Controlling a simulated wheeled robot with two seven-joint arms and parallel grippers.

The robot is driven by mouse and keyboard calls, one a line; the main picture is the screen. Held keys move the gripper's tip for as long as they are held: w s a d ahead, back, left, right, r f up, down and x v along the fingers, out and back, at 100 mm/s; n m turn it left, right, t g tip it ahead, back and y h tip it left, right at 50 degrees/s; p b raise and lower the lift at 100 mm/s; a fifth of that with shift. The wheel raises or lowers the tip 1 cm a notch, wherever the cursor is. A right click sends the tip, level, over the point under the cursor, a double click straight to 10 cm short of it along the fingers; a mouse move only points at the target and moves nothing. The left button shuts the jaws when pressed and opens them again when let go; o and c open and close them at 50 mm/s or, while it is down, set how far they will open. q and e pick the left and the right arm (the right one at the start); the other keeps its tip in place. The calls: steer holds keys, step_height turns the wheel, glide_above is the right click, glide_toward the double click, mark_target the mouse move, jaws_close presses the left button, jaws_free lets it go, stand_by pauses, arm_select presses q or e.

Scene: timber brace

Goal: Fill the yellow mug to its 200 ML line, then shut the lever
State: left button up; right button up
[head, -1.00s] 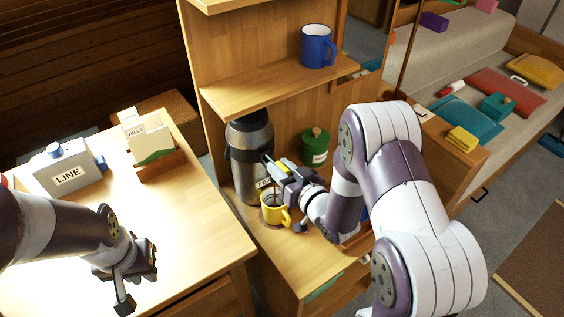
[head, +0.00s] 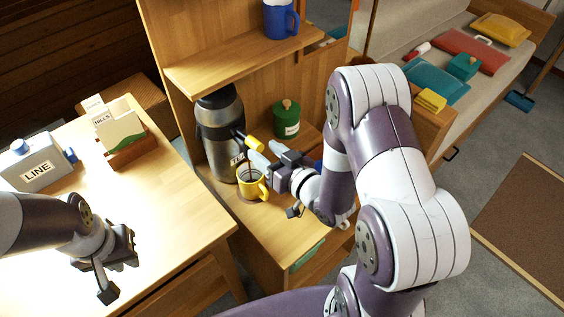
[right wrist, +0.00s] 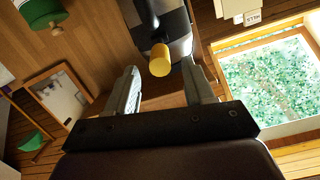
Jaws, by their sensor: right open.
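The yellow mug (head: 249,188) stands upright on the low wooden counter, in front of the steel urn (head: 217,135). Its fill level and 200 ML line are too small to make out. The urn's lever has a yellow grip (head: 253,143) that sticks out to the right above the mug. My right gripper (head: 264,155) is open and empty, just off the grip's end. In the right wrist view the yellow grip (right wrist: 160,62) lies between the fingertips, with gaps on both sides. My left gripper (head: 108,270) hangs over the left table; its finger gap is unclear.
A green canister (head: 286,119) stands behind the right gripper. A blue mug (head: 281,18) sits on the shelf above. The left table holds a grey LINE container (head: 38,165) and a wooden card box (head: 130,150). Bare tabletop lies between that box and the table's right edge.

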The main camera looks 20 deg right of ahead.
steer(key=v, duration=0.7)
steer(key=shift+s, duration=0.3)
steer(key=shift+c, duration=0.3)
